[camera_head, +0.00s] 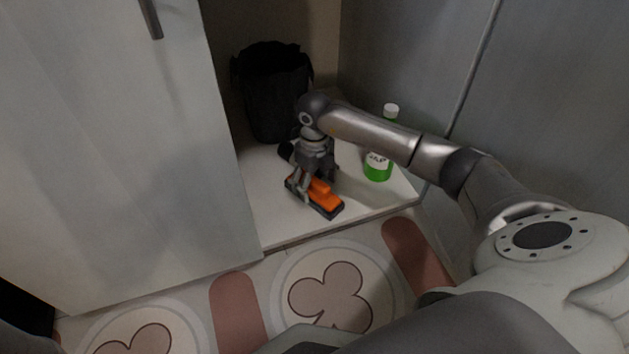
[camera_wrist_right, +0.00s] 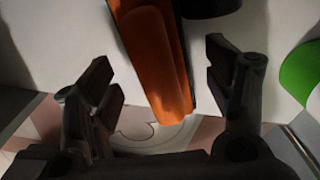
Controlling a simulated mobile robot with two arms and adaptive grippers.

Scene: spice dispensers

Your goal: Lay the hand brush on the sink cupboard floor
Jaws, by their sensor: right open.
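The hand brush (camera_head: 323,197), orange on top with a dark edge, lies on the white sink cupboard floor (camera_head: 283,219) near the front edge. My right gripper (camera_head: 313,182) is over the brush, pointing down at it. In the right wrist view, the brush (camera_wrist_right: 158,55) shows between the spread fingers of the right gripper (camera_wrist_right: 165,88), with a gap on both sides. The gripper partly hides the brush in the head view. My left gripper is not in view.
A black bin (camera_head: 272,90) stands at the back left of the cupboard. A green bottle with a white cap (camera_head: 378,167) stands right of the brush, close to my right arm. The open cupboard door (camera_head: 120,140) is on the left. A patterned mat (camera_head: 238,315) lies in front.

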